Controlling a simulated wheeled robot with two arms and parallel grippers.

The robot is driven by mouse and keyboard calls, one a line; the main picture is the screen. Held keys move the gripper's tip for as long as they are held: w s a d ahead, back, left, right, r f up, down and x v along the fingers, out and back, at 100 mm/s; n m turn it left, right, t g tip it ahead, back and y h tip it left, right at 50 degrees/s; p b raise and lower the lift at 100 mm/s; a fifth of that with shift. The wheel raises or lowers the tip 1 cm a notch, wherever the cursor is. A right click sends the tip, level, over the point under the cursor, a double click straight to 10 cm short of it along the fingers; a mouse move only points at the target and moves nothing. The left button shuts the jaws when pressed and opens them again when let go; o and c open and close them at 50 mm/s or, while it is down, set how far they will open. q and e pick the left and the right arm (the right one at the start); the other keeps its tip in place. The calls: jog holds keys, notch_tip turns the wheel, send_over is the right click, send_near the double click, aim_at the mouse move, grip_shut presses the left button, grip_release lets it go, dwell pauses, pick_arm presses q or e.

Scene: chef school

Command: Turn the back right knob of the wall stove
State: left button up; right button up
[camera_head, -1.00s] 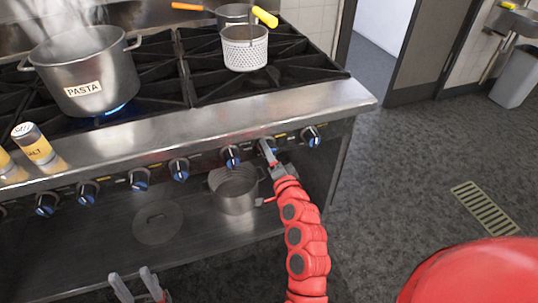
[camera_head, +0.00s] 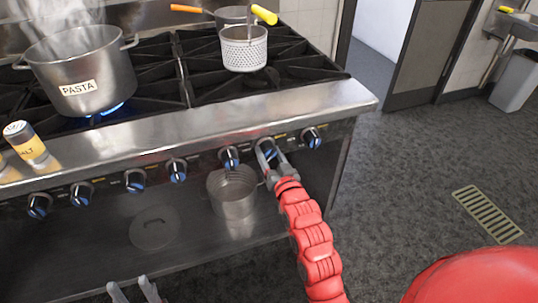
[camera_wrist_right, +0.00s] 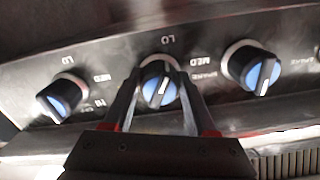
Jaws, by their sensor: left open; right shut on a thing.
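The wall stove (camera_head: 200,122) has a row of black and blue knobs along its front. My right gripper (camera_head: 268,153) is at the second knob from the right (camera_head: 264,143). In the right wrist view my right gripper (camera_wrist_right: 160,95) has one finger on each side of this knob (camera_wrist_right: 158,82) and is shut on it. The knob's white pointer line is tilted a little from upright. The rightmost knob (camera_head: 312,138) and the knob to the left (camera_head: 229,157) are free. My left gripper (camera_head: 135,290) is open and empty at the bottom edge.
A steaming pot labelled PASTA (camera_head: 80,72) stands over a lit blue flame. A perforated basket (camera_head: 244,48) sits on the right grates. A pot (camera_head: 232,195) sits on the shelf below.

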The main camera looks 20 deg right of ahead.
jog(key=shift+f+n, duration=0.15)
jog(key=shift+n, duration=0.85)
jog(key=o, duration=1.4)
jog(key=shift+c, duration=0.2)
jog(key=shift+s, duration=0.1)
jog(key=s+p, duration=0.6)
jog(key=s, duration=1.1)
jog(key=shift+s+d, duration=0.15)
jog(key=shift+d, duration=0.15)
